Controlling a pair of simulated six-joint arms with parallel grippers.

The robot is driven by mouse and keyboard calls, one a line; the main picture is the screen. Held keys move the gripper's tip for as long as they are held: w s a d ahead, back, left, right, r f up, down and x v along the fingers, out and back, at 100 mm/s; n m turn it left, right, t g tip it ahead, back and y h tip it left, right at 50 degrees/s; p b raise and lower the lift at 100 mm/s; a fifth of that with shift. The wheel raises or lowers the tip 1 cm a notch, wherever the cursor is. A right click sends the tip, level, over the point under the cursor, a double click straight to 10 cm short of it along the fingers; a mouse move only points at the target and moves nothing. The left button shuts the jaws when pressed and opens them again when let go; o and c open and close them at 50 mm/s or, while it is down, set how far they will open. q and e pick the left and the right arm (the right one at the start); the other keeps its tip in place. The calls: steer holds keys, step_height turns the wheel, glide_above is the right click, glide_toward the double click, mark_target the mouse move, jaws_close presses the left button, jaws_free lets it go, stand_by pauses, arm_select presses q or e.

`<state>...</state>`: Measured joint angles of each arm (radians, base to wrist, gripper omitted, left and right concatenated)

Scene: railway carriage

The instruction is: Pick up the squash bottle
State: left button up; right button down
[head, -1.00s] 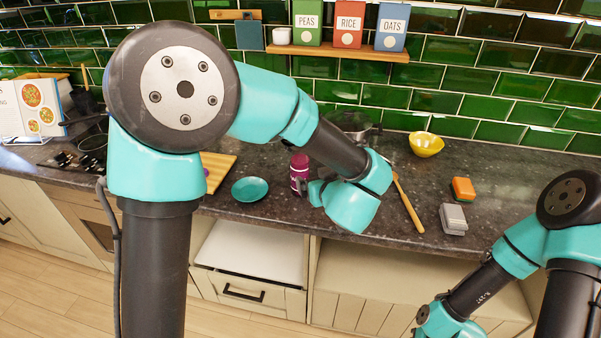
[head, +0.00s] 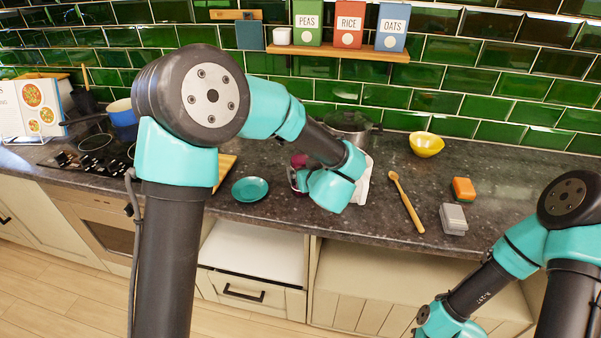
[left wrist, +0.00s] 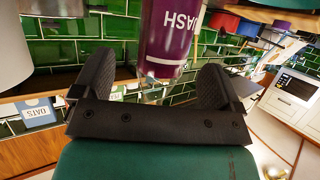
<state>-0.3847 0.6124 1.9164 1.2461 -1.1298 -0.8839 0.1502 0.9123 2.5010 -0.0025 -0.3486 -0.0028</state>
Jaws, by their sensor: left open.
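The squash bottle is purple with white lettering and shows in the left wrist view (left wrist: 170,38), between and just beyond my left gripper's fingers. In the head view its dark pink-purple upper part (head: 299,160) shows on the counter; the rest is mostly hidden by my left wrist. My left gripper (left wrist: 157,62) is open, with one finger on each side of the bottle's near end. There is a gap at both sides, and I see no grip on it. My right arm is at the lower right of the head view; its gripper is out of frame.
A teal plate (head: 250,189) lies left of the bottle. A lidded pot (head: 350,122) stands behind, and a white object (head: 364,186) is partly hidden by my left wrist.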

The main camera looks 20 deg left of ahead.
arm_select(q)
steer(key=x, duration=0.5)
steer(key=shift+a, duration=0.2)
steer(key=shift+c, duration=0.5)
steer(key=c, duration=1.2)
steer(key=shift+o, duration=0.2)
steer(key=shift+r, duration=0.1)
